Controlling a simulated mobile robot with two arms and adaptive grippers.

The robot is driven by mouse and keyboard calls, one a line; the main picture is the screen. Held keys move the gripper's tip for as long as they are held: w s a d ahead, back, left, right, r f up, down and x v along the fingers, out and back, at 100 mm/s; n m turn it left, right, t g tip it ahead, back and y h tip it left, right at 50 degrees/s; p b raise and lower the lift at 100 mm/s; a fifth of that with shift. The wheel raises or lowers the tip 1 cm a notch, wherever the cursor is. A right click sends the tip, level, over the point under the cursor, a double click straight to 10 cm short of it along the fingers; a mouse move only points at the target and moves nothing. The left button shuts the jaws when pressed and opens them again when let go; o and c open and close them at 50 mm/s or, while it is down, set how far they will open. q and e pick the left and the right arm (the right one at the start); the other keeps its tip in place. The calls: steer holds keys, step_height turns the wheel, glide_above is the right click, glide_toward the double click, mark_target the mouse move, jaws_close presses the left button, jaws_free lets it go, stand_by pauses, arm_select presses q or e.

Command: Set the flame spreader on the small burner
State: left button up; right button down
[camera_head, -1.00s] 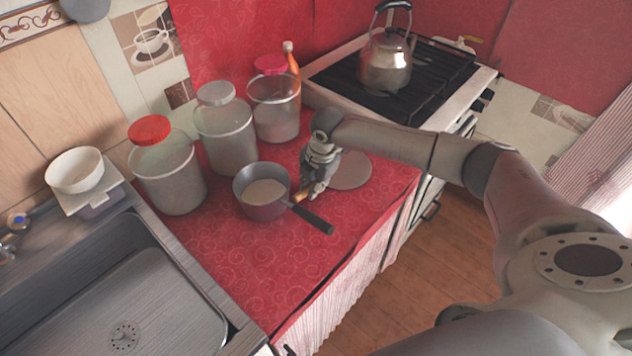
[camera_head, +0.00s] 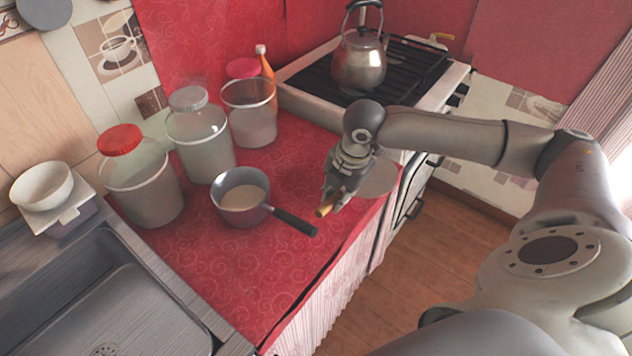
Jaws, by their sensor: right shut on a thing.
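The flame spreader (camera_head: 378,179) is a flat grey disc with a short wooden handle (camera_head: 325,210). My right gripper (camera_head: 338,198) is shut on the handle, and the disc shows behind it over the right edge of the red counter, seemingly a little above the cloth. The gripper hides where disc and handle join. The stove (camera_head: 310,93) stands beyond, with a dark grate (camera_head: 415,68) on top. I cannot make out the small burner under the grate. My left gripper is not in view.
A steel kettle (camera_head: 359,66) stands on the stove's left part; the grate to its right is clear. Several lidded jars (camera_head: 145,190) and an orange bottle (camera_head: 266,65) line the wall.

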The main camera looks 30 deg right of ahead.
steer(key=s+d, duration=0.2)
steer(key=s, duration=0.4)
steer(key=shift+s+b, duration=0.2)
steer(key=shift+b, duration=0.15)
steer(key=shift+s+d, duration=0.1)
